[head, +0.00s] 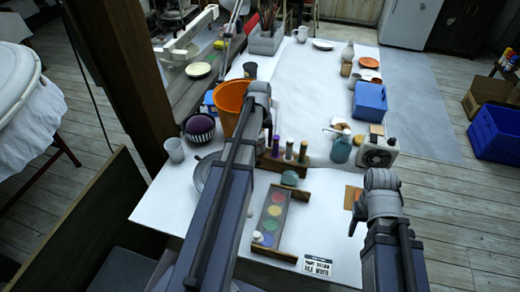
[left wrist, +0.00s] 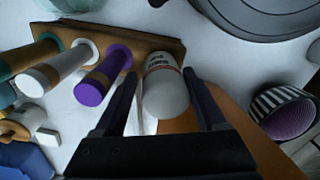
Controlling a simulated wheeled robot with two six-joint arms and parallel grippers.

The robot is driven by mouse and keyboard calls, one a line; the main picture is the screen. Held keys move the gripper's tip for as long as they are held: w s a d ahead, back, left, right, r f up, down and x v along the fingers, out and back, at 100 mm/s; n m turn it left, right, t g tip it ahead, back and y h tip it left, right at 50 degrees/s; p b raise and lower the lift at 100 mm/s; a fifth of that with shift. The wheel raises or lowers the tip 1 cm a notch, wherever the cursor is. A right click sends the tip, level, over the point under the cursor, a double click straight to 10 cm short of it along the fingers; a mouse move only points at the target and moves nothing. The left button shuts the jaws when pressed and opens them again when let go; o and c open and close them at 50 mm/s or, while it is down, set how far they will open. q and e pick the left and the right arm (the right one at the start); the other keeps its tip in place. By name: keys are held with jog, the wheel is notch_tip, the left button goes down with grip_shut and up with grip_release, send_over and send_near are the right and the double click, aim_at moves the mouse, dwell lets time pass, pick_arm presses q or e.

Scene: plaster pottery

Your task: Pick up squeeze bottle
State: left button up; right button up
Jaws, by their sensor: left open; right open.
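A white bottle with a printed label and a reddish band (left wrist: 165,98), which looks like the squeeze bottle, stands at the end of a wooden rack (left wrist: 140,40) in the left wrist view. My left gripper (left wrist: 160,76) is open, with one finger on either side of the bottle. I cannot tell whether the fingers touch it. In the head view my left arm hides the bottle and most of that gripper. My right gripper (head: 354,222) is a small dark shape below its arm at the right of the table, apart from the bottle, with its fingers hardly visible.
The table's back middle is clear.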

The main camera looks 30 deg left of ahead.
pick_arm(q)
notch_tip(320, 180, down, 3)
jog(key=shift+r+b, duration=0.2)
jog(key=shift+b, duration=0.5)
jog(key=shift+r, duration=0.1)
pick_arm(e)
notch_tip(320, 180, down, 2)
jog(key=shift+f, duration=0.2)
pick_arm(q)
jog(key=c, duration=0.5)
jog(key=shift+r, duration=0.2)
pick_arm(e)
jog(key=shift+r, duration=0.2)
pick_arm(q)
notch_tip(320, 180, up, 18)
jog(key=p, duration=1.8)
jog(key=shift+f, duration=0.15)
pick_arm(e)
notch_tip(320, 180, up, 18)
jog(key=shift+f, duration=0.2)
